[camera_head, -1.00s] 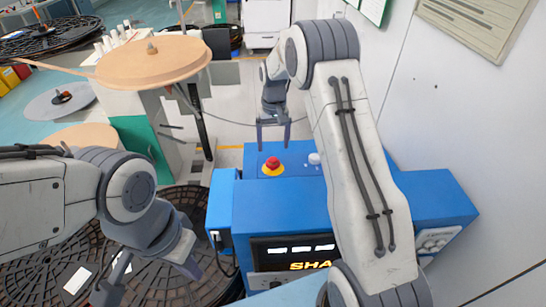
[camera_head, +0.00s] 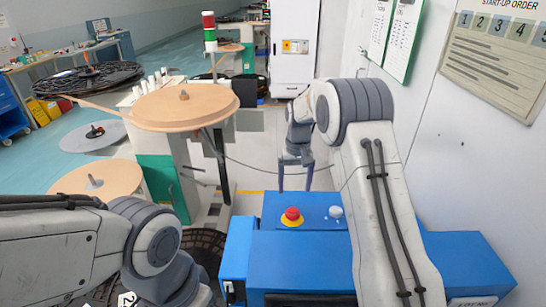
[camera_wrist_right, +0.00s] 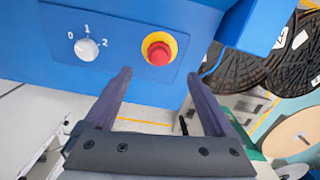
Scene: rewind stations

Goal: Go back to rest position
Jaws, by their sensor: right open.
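My right gripper (camera_head: 295,184) is open and empty, its two fingers pointing down, just beyond the blue machine (camera_head: 350,262) in the head view. In the right wrist view its fingers (camera_wrist_right: 160,78) are spread apart with nothing between them. A red button on a yellow ring (camera_head: 291,217) and a white knob (camera_head: 335,212) sit on the machine's top; the wrist view shows the button (camera_wrist_right: 158,54) above the gap between the fingertips and the knob (camera_wrist_right: 86,49) to the left. My left arm (camera_head: 150,240) comes in at the lower left; its fingers are out of the frame.
A tan reel (camera_head: 180,108) on a stand and a lower tan disc (camera_head: 95,182) are at the left. A wall with a start-up order board (camera_head: 495,70) is close on the right. A white cabinet (camera_head: 294,60) stands at the back. Some floor shows beyond the machine.

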